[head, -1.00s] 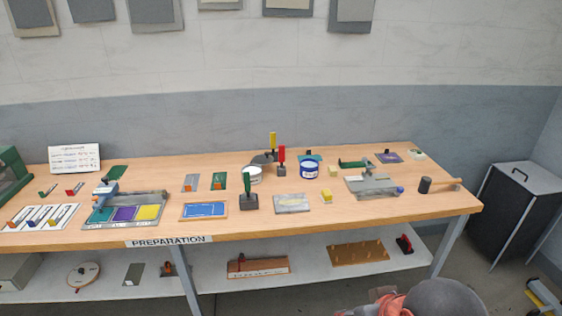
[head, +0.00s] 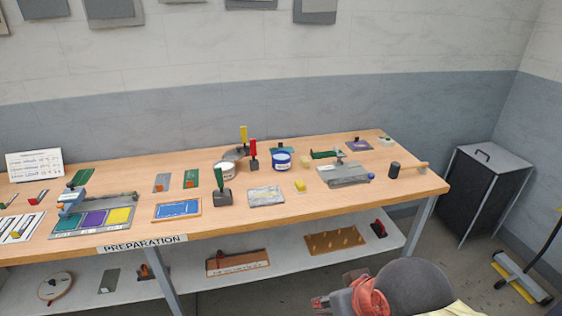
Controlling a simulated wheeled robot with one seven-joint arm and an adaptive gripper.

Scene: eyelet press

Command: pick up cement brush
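I cannot tell for sure which item is the cement brush. Upright handled tools stand mid-bench: a red-handled one (head: 253,150), a yellow-handled one (head: 243,135) behind it, and a green-handled one (head: 219,184) with a dark block-like base. A white tin (head: 225,171) stands behind the green handle, and a blue tin (head: 282,160) stands to the right. The lower ends of the red and yellow tools are too small to make out. Rounded grey and red parts of my arm show at the bottom edge, well in front of the bench. My gripper's fingers cannot be made out.
The wooden bench (head: 410,190) also bears a blue framed panel (head: 178,210), a grey clamp-like fixture (head: 343,174) and a mallet (head: 396,170). A lower shelf (head: 205,288) holds more tools. A dark bin (head: 487,190) and a yellow-edged floor tool (head: 522,278) stand right.

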